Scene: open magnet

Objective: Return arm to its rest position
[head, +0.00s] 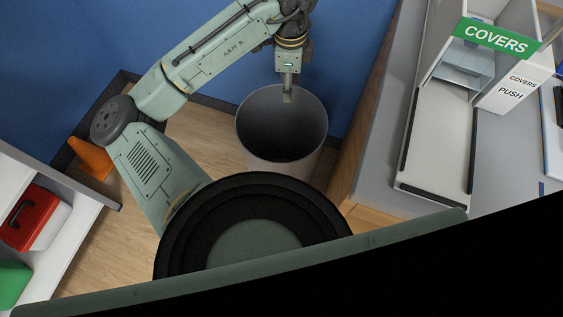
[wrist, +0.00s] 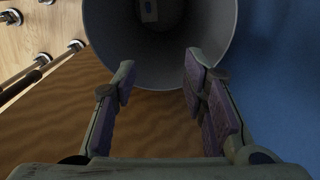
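My arm (head: 215,60) is raised and bent, with its upper link reaching right along the blue wall. My gripper (head: 288,97) hangs pointing down over the mouth of a round grey bin (head: 318,125). In the wrist view my gripper (wrist: 158,78) has its two purple-padded fingers spread apart with nothing between them. The bin also shows in the wrist view (wrist: 225,35), beyond the fingertips. A small pale piece (wrist: 148,10) shows inside it at the top edge, partly cut off.
A grey counter (head: 375,150) on the right holds a white dispenser with a green COVERS sign (head: 495,38). At left are an orange cone (head: 92,158) and a white shelf (head: 75,240) with a red case (head: 30,218) and a green box (head: 12,280). A blue wall (head: 120,30) stands behind.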

